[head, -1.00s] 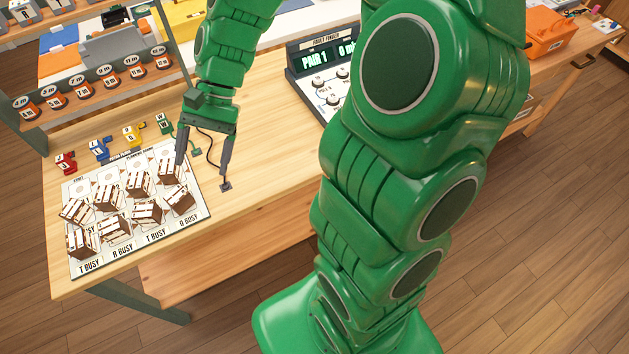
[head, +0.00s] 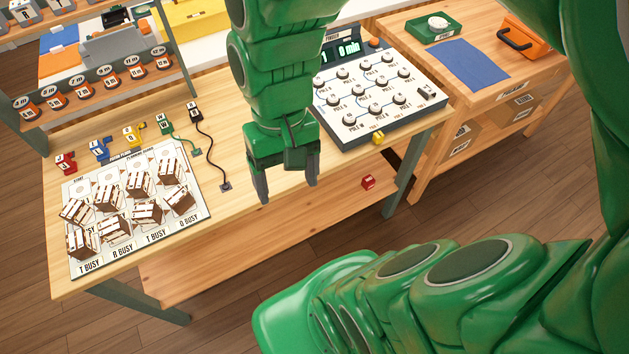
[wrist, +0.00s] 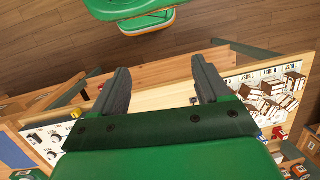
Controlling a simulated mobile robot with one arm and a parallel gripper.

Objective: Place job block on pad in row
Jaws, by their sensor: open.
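Several white-and-brown job blocks (head: 146,211) stand crowded on the planning board (head: 203,212) at the table's left, some of them tilted. The board has printed pads and labels such as "T BUSY" and "R BUSY" along its front edge. The blocks also show at the right of the wrist view (wrist: 272,92). My gripper (head: 289,192) is open and empty above the table's front edge, to the right of the board and apart from all blocks. In the wrist view its two fingers (wrist: 160,85) are spread with nothing between them. Exact pad occupancy is hard to tell.
A fault-finder panel (head: 375,95) with knobs stands right of my gripper.

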